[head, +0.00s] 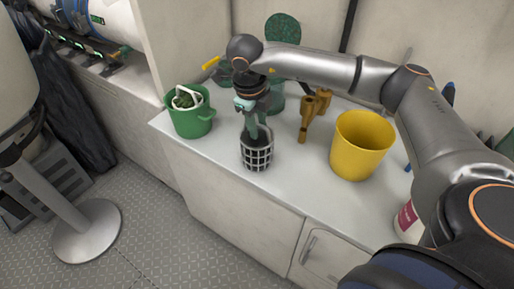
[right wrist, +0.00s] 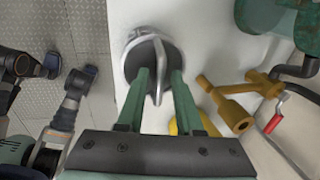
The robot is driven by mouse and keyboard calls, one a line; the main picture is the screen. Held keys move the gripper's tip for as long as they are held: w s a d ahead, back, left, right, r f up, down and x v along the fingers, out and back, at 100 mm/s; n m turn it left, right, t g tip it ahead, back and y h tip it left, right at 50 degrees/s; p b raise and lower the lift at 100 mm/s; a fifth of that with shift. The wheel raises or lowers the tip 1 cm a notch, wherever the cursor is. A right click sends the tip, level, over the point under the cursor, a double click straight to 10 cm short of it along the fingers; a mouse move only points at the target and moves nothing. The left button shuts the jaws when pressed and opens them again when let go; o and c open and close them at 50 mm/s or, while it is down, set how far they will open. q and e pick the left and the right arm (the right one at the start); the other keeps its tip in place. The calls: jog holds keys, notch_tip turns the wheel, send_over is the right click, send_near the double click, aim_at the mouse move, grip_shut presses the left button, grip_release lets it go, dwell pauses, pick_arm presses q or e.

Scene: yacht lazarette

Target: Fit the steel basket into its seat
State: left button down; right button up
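The steel basket (head: 257,155) is a dark mesh cylinder standing upright on the white counter near its front edge. My right gripper (head: 253,132) points down at it from above. In the right wrist view the right gripper's green fingers (right wrist: 160,75) are apart, one on each side of the basket's thin bail handle (right wrist: 158,62), with gaps showing beside it. A green housing (head: 277,100) behind my right arm, partly hidden, may hold the seat; its opening cannot be seen. My left gripper is not clearly in view.
A green bucket (head: 190,118) with white rope stands left of the basket. A yellow bucket (head: 361,145) and brass fittings (head: 312,108) stand to the right. A white bottle (head: 408,222) is near my right arm. A round green plate (head: 283,28) stands upright at the wall.

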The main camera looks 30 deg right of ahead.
grip_shut()
dwell(1.1)
